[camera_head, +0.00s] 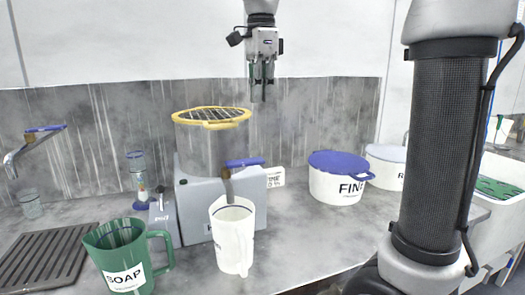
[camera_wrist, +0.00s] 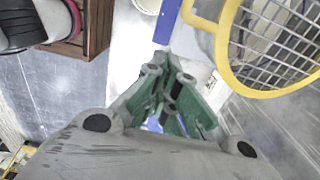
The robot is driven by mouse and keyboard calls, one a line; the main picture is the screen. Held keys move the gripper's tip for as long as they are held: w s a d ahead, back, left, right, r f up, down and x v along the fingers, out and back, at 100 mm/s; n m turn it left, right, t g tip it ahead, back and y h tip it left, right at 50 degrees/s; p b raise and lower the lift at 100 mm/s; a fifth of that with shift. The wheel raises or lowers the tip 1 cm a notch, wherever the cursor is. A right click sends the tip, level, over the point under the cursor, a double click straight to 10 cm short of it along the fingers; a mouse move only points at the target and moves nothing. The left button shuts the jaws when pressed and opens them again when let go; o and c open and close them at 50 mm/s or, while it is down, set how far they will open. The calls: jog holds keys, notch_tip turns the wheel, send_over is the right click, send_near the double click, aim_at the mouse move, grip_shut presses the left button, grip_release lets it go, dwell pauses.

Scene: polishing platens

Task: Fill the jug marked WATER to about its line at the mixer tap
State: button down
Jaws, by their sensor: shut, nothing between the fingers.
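A white jug (camera_head: 233,238) stands on the grey counter in front of a grey machine (camera_head: 190,205) in the head view. A chrome tap (camera_head: 20,155) with a blue-and-orange handle (camera_head: 45,128) is at the far left. My gripper (camera_head: 262,96) points down, shut and empty, above and behind the machine, well apart from the jug. Its green fingers (camera_wrist: 168,115) show together in the wrist view.
A green SOAP jug (camera_head: 118,255) stands left of the white jug. A yellow-rimmed mesh (camera_head: 210,116) tops the machine below left of my gripper. A FINE pot (camera_head: 335,187) stands right, with clear counter before it. A drain grate (camera_head: 50,262) is at left.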

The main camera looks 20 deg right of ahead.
aim_at(262, 159)
notch_tip(262, 159, down, 14)
jog(key=shift+f, duration=0.1)
dwell(0.7)
